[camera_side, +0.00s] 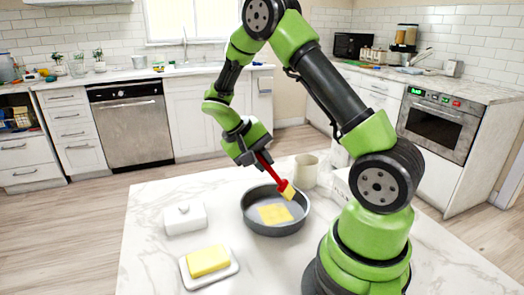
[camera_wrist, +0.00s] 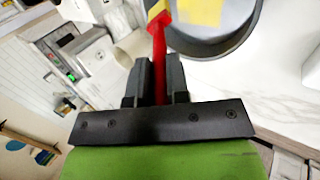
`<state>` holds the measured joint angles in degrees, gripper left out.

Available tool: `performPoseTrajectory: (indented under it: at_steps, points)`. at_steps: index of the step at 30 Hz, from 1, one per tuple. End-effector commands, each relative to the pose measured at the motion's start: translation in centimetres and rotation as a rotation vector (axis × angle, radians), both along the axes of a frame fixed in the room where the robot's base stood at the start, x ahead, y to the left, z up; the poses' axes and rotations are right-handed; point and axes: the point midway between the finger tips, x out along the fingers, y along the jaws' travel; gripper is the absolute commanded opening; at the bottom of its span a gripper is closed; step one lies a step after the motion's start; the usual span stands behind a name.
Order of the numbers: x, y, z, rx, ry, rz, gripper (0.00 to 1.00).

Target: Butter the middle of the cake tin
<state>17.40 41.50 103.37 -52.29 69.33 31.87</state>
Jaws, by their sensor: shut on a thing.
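My gripper (camera_side: 252,152) is shut on the handle of a red brush (camera_side: 268,166). The brush slants down to the right, and its tip is yellow. The round grey cake tin (camera_side: 273,229) stands on the marble top, with the brush tip over its right inner part. I cannot tell whether the tip touches the tin. A yellow butter patch (camera_side: 275,214) lies on the middle of the tin's floor. The wrist view shows the red handle (camera_wrist: 160,60) between both fingers, with the tin (camera_wrist: 212,48) and patch (camera_wrist: 198,14) beyond.
A yellow butter block (camera_side: 208,261) sits on a white dish (camera_side: 226,273) in front left of the tin. A white lid (camera_side: 185,218) stands to the left. A cream jug (camera_side: 306,170) stands close behind the tin.

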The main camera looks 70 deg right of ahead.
Motion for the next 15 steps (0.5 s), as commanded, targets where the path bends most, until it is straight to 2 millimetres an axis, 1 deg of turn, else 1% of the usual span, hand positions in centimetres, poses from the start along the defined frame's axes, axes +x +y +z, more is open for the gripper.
performPoseTrajectory:
  at_steps: [9,11,13,15]
  points:
    - [0.0,0.0,-2.9,0.001,0.003,0.001,0.00]
    - [-0.1,0.0,-4.0,0.002,0.005,0.000,0.00]
    - [-0.4,0.5,-3.7,0.000,0.000,0.001,0.00]
    - [-0.9,0.9,-3.8,0.001,0.002,0.003,0.00]
